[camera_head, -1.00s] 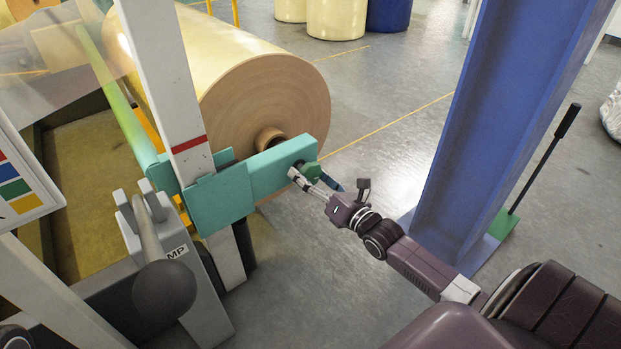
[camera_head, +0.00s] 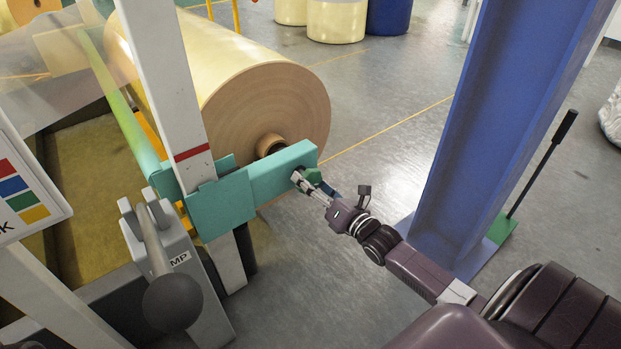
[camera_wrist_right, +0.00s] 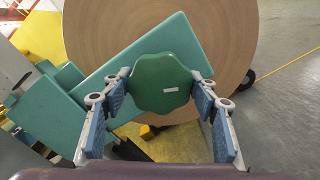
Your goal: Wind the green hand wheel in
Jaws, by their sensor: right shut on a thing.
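The green hand wheel (camera_wrist_right: 160,83) has a lobed rim and a small pale label. It sits at the outer end of the teal arm (camera_head: 285,169), in front of the large roll's end face (camera_head: 285,110). In the head view the hand wheel (camera_head: 313,174) is partly hidden by my gripper. My right gripper (camera_head: 305,184) is shut on the hand wheel. In the right wrist view its fingers (camera_wrist_right: 160,90) with blue pads stand on the left and right sides of the wheel. My left gripper is not in view.
A blue column (camera_head: 470,130) stands close to the right of my right arm. A lever with a dark ball knob (camera_head: 173,302) is at lower left. A long-handled green-based tool (camera_head: 503,228) leans behind the column. Open grey floor (camera_head: 310,270) lies below the teal arm.

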